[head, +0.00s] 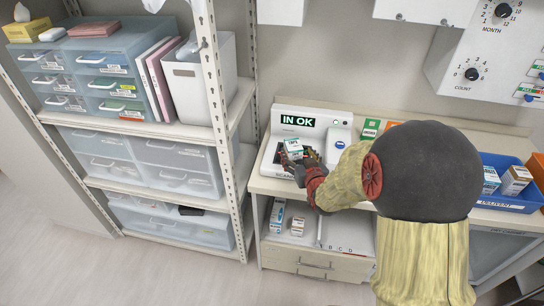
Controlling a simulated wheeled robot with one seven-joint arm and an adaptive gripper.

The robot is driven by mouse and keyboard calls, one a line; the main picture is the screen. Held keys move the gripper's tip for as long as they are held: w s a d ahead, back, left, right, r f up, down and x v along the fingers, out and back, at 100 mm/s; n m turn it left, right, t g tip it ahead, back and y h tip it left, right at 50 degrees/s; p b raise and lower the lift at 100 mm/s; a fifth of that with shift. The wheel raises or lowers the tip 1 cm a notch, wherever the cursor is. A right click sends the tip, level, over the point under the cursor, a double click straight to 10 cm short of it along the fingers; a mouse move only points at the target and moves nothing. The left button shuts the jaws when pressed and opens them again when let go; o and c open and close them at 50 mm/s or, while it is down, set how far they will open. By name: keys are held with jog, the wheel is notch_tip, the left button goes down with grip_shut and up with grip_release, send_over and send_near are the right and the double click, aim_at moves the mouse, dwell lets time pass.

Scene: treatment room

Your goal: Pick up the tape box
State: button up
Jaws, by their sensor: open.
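A small white and green box (294,146), which seems to be the tape box, is on or just above the white scanner (268,163) on the counter. Its print is too small to read surely. My gripper (296,163) is open, with its dark fingers right at the near side of the box. I cannot tell whether they touch it. My arm comes in from the right and hides part of the counter.
A sign reading IN OK (297,121) stands behind the box. A blue delivery tray (511,204) with several boxes is at the right. More boxes (277,215) stand on the shelf below the counter. A shelving rack (150,128) with drawers borders the left.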

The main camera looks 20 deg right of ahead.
aim_at(295, 147)
jog(key=b+x, duration=0.2)
jog(key=x, duration=0.5)
jog(key=shift+w+d, duration=0.2)
jog(key=shift+w, duration=0.15)
jog(key=c, duration=0.3)
jog(key=c, duration=1.1)
